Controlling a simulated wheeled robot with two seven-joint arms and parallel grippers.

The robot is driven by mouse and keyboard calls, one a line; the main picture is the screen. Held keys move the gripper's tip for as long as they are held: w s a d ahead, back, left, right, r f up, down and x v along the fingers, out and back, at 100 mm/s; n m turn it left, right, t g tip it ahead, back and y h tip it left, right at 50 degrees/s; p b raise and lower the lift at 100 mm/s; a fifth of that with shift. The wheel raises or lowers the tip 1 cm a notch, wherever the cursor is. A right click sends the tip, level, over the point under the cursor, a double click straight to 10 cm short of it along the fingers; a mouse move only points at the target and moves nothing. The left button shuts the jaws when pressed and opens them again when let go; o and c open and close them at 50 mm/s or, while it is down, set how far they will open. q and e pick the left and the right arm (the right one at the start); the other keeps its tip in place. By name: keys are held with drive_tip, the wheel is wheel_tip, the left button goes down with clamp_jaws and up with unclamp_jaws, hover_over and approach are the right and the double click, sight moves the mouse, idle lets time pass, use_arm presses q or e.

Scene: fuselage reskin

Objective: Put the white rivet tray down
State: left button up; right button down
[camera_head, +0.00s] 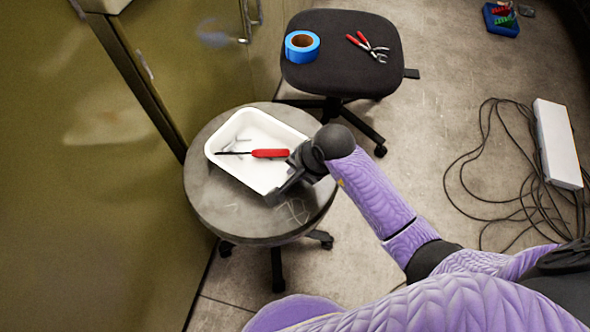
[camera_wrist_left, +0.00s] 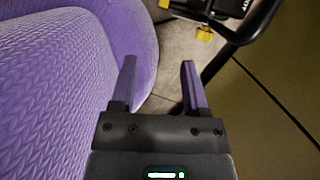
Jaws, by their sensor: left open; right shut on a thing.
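The white rivet tray (camera_head: 222,136) is on or just over the round grey stool (camera_head: 207,205); I cannot tell whether its base touches. Several small rivets lie in it, hard to make out. A red-handled screwdriver (camera_head: 270,153) lies across the tray. My right gripper (camera_head: 285,178) is at the tray's right-hand edge and is shut on it; the fingertips are partly hidden by the wrist. My left gripper (camera_wrist_left: 157,85) is open and empty in the left wrist view, beside my purple body. It does not show in the head view.
A black chair (camera_head: 340,75) behind the stool holds blue tape (camera_head: 302,46) and red-handled pliers (camera_head: 369,47). An olive panel (camera_head: 80,190) stands close on the left. A white power strip (camera_head: 557,145) with loose black cables lies on the floor at right.

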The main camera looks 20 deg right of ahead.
drive_tip(key=shift+f, duration=0.1)
drive_tip(key=c, duration=0.7)
unclamp_jaws()
drive_tip(key=shift+r, duration=0.5)
use_arm(q)
drive_tip(key=w+p+v, duration=0.1)
drive_tip(key=p+v, duration=0.5)
drive_tip(key=p, duration=0.1)
drive_tip(key=shift+a+r+t, duration=0.25)
drive_tip(key=shift+r+t, duration=0.05)
use_arm(e)
drive_tip(key=v, duration=1.1)
drive_tip(key=shift+s+r, duration=0.2)
